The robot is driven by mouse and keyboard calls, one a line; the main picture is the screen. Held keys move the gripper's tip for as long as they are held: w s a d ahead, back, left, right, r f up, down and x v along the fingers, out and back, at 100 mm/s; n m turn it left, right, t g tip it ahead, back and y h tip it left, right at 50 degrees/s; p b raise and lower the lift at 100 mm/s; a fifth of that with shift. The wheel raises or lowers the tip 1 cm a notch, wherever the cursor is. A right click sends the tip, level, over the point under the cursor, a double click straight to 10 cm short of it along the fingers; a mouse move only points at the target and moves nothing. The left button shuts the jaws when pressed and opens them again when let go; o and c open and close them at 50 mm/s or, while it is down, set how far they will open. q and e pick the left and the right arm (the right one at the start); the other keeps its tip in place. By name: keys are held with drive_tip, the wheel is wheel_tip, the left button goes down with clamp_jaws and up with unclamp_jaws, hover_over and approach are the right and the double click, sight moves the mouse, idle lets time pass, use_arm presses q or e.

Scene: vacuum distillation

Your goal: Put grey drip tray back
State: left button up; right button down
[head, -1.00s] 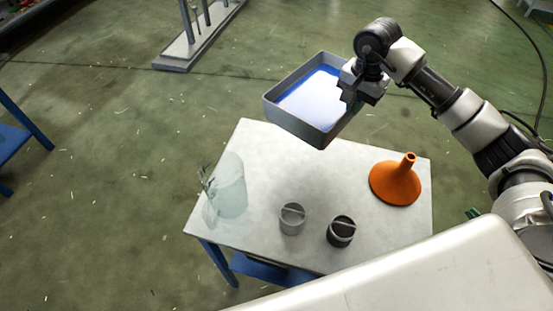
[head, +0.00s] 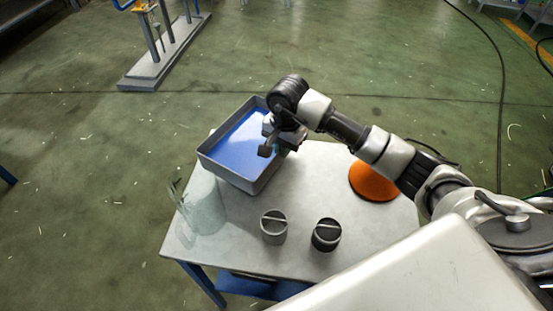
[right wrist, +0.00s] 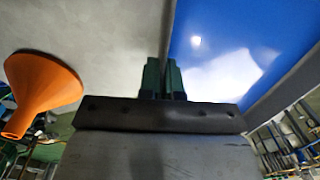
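The grey drip tray (head: 224,173) is a square, shallow tray with a blue inside. In the head view it is at the table's far left corner, partly past the edge; I cannot tell whether it touches the top. My right gripper (head: 277,149) is at the tray's right-hand rim. In the right wrist view the green fingers (right wrist: 161,72) are close together around the wall beside the tray's blue floor (right wrist: 205,30), so the gripper looks shut on the rim. My left gripper is not in view.
The pale table (head: 310,165) holds a clear glass vessel (head: 206,208) at left, a grey cup (head: 273,227) and a dark cup (head: 326,235) in front, and an orange funnel (head: 371,184), partly hidden by my arm. A metal stand (head: 160,62) is on the floor behind.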

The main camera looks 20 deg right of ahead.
sight(277, 163)
drive_tip(key=shift+w+a+f, duration=0.1)
drive_tip(key=shift+a+f, duration=0.25)
drive_tip(key=shift+a, duration=0.45)
wheel_tip(277, 163, down, 4)
drive_tip(key=shift+r+p, duration=0.1)
drive_tip(key=shift+p, duration=0.25)
drive_tip(key=shift+f, duration=0.2)
drive_tip(key=shift+f, duration=0.15)
drive_tip(key=c, duration=1.3)
unclamp_jaws()
